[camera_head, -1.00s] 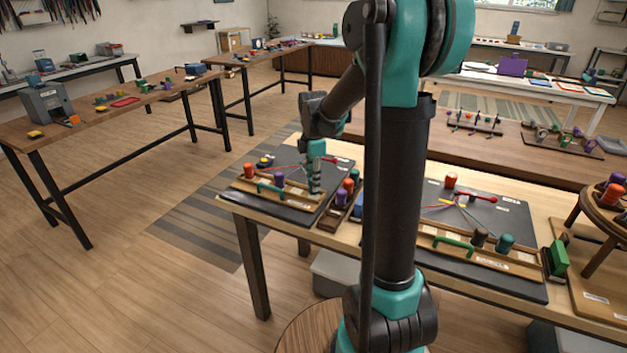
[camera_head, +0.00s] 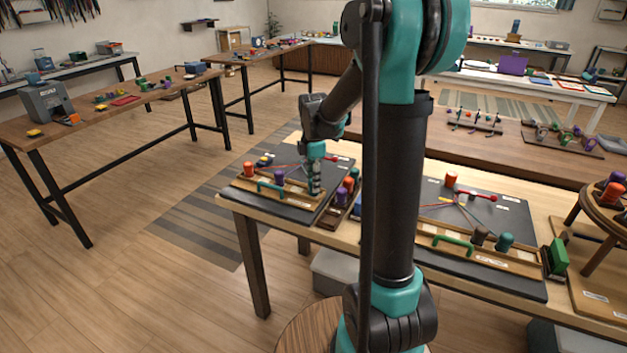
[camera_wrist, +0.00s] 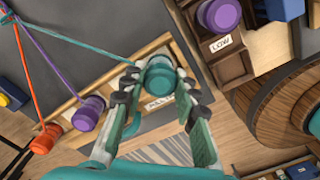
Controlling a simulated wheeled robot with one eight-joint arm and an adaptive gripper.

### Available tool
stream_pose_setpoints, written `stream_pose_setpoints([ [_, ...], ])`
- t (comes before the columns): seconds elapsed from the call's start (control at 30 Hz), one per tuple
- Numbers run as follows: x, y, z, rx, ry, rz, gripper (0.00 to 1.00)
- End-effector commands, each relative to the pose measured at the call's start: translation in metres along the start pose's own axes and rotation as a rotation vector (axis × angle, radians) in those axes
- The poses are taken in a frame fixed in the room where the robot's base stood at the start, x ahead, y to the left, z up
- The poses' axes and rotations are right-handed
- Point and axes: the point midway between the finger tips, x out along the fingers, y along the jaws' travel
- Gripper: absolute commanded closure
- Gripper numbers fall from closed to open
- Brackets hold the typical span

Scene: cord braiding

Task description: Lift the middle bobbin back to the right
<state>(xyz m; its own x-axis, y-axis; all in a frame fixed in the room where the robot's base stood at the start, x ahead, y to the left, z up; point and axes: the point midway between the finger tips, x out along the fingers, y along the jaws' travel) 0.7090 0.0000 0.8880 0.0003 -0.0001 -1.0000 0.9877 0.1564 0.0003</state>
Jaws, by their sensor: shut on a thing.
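My gripper (camera_wrist: 159,82) is shut on a teal bobbin (camera_wrist: 160,76) at the right end of the wooden rack (camera_wrist: 115,90). In the head view my gripper (camera_head: 315,188) is at the rack's right end, and its fingers mostly hide that bobbin. A purple bobbin (camera_wrist: 88,113) and an orange bobbin (camera_wrist: 45,140) stand to the left on the rack; they also show in the head view as purple (camera_head: 279,177) and orange (camera_head: 249,169). A teal cord (camera_wrist: 75,43) runs from the held bobbin to the upper left. Whether the bobbin touches the rack is unclear.
A compartment tray (camera_wrist: 228,68) labelled LOW, with another purple bobbin (camera_wrist: 219,14), stands close to the right of my gripper. A dark board (camera_wrist: 100,35) lies behind the rack. Farther right on the table is a second braiding board (camera_head: 500,217) with bobbins.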

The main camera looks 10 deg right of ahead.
Motion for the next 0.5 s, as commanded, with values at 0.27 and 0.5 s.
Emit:
stream_pose_setpoints([
  [0.27, 0.0050, 0.0000, 0.0000, 0.000, 0.000, 0.000, 1.00],
  [0.5, 0.0053, 0.0000, 0.0000, 0.000, 0.000, 0.000, 1.00],
])
